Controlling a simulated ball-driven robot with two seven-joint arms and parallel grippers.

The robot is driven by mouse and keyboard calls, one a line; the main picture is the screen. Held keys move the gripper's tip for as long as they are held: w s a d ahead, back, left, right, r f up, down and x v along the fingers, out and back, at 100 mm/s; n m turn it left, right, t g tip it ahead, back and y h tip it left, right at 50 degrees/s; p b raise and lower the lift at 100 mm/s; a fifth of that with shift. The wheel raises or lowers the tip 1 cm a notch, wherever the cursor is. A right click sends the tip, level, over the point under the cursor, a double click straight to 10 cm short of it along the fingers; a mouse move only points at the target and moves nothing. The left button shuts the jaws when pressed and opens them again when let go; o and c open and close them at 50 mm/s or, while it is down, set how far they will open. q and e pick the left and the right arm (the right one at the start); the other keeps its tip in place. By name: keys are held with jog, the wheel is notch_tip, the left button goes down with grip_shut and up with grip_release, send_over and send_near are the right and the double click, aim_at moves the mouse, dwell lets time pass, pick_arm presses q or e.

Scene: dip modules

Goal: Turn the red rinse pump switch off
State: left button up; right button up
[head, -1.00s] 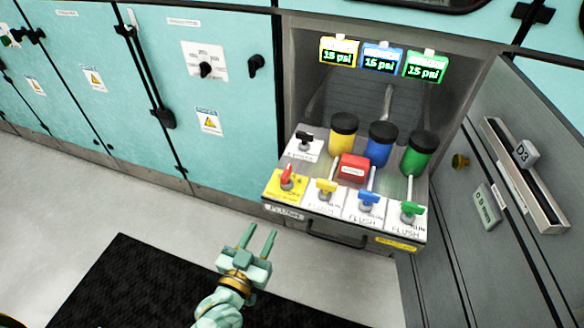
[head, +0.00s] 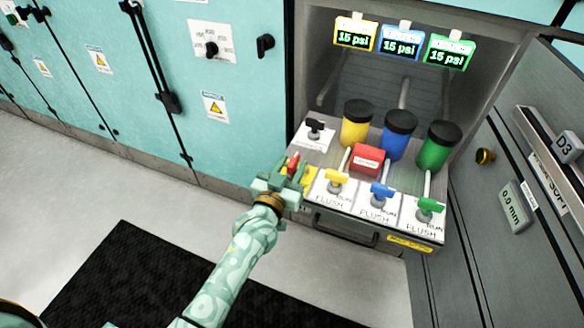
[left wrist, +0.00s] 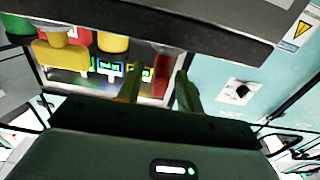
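The red rinse pump switch (head: 293,162) is on a yellow plate (head: 311,180) at the left front of the pulled-out tray. My left gripper (head: 291,170) is at this switch and partly hides its base and plate. In the left wrist view, the red switch handle (left wrist: 161,78) shows between the two fingers (left wrist: 157,88), which stand apart on either side of it. The gripper looks open; I cannot tell whether a finger touches the handle. My right gripper is in neither view.
Yellow (head: 337,177), blue (head: 381,190) and green (head: 428,206) flush switches sit close to the right. A black switch (head: 315,128) is behind. A red box (head: 367,160) and capped yellow, blue and green bottles stand further back. Three displays (head: 401,44) read 15 psi.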

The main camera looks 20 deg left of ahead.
pick_arm(q)
grip_shut()
